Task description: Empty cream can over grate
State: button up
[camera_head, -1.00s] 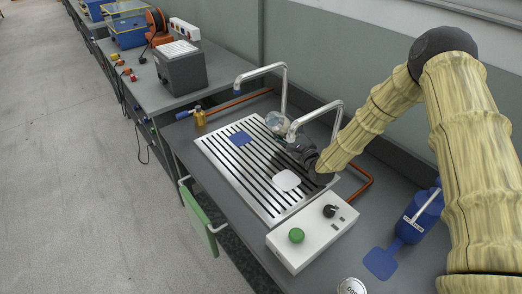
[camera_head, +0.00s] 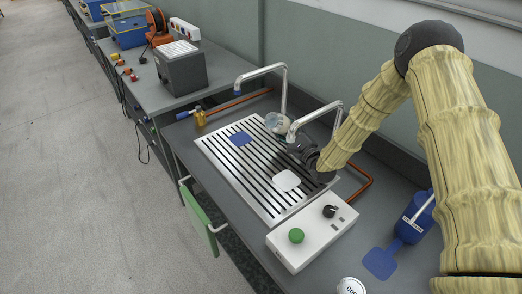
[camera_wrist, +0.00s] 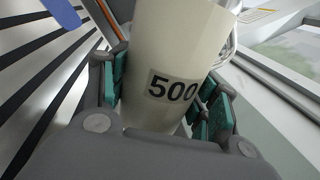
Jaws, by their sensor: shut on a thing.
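My gripper (camera_head: 290,138) is shut on a cream can (camera_wrist: 172,55) labelled 500. In the wrist view, the can sits between the green finger pads and leans slightly. In the head view, its pale round end (camera_head: 277,123) shows past my gripper, near the far side of the slotted metal grate (camera_head: 222,166). The can appears tipped over there, but my gripper and a tap hide most of it. I cannot see whether anything is inside it or coming out. The grate's slots also show in the wrist view (camera_wrist: 40,75).
Two bent taps (camera_head: 262,71) stand behind the grate. A blue patch (camera_head: 240,138) and a white patch (camera_head: 286,180) lie on it. A control box (camera_head: 312,236) with a green button, a blue jug (camera_head: 420,216) and a white-topped can (camera_head: 350,286) are nearer.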

jog(key=shift+d+r+n, duration=0.1)
jog(key=shift+r+n, duration=0.3)
jog(key=shift+w+d+n+y, duration=0.1)
jog(key=shift+n+y, duration=0.15)
jog(key=shift+n, duration=0.75)
jog(key=shift+w+d+n+y, duration=0.1)
jog(key=shift+n+y, duration=0.15)
jog(key=shift+n, duration=0.75)
dwell(1.7)
jog(key=shift+s+a+f+n+y+b, duration=0.15)
jog(key=shift+s+a+n+b, duration=0.15)
jog(key=shift+n, duration=0.25)
jog(key=shift+s+a+r+n+y+b, duration=0.15)
jog(key=shift+n+b, duration=0.2)
jog(key=shift+n, duration=0.2)
dwell(1.7)
jog(key=shift+f+n, duration=0.1)
jog(key=shift+n, duration=0.3)
dwell(0.7)
